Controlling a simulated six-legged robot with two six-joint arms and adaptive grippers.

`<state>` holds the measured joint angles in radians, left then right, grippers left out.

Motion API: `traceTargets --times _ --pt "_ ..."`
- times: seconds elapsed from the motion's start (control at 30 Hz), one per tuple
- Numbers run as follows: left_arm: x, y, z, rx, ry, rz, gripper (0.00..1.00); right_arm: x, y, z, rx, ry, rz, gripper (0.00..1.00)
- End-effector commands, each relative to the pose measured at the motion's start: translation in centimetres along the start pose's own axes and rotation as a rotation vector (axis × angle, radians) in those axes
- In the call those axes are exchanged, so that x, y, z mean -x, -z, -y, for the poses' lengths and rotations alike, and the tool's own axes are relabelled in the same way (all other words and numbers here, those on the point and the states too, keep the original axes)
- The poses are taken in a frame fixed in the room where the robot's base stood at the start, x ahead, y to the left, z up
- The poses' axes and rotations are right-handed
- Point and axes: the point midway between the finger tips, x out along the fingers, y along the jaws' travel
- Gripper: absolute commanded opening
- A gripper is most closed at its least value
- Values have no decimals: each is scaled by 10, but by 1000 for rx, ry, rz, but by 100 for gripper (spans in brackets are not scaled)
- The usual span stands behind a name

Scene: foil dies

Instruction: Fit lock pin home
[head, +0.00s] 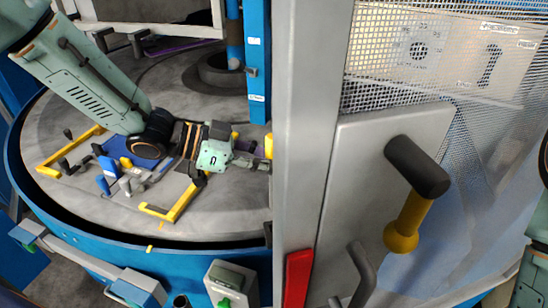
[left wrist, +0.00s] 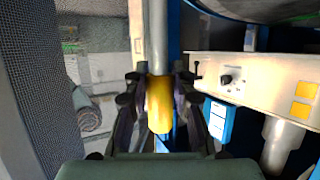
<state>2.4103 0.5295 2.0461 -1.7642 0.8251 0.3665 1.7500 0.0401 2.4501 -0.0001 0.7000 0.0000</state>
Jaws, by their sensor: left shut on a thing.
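My left gripper (head: 248,155) reaches from the left over the round grey table, beside the grey door post. In the left wrist view its two dark fingers (left wrist: 160,108) are shut on a yellow cylindrical grip, which I take to be the lock pin (left wrist: 159,100). A pale metal rod (left wrist: 157,42) runs on from the yellow part, away from my wrist. A small yellow piece (head: 268,146) shows at the fingertips in the head view, partly cut off by the post. The pin's far end and its hole are not clear. My right gripper is not in view.
The grey post (head: 305,130) stands close to the right of my left gripper. A mesh door (head: 385,150) has a black-and-yellow handle (head: 404,230). Yellow brackets (head: 180,205) lie on the round table (head: 215,215). A panel with a knob (left wrist: 250,80) is at right in the wrist view.

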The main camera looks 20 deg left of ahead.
Motion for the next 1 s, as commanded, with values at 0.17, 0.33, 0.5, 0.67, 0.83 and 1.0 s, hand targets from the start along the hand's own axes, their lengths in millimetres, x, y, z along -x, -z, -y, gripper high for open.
traceTargets --times 0.17,0.33,0.5,0.67,0.83,1.0 --pt "1 0 0 1 1 -1 0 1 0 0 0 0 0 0" --pt "3 1 -1 1 0 0 0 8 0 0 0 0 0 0" --pt "-2 -11 -1 0 -1 0 0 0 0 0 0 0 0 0" --pt "-8 -25 -1 1 -1 1 0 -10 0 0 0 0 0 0" --pt "-15 -38 0 0 -1 1 0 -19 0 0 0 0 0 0" --pt "-20 -50 0 0 0 0 0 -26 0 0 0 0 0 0"
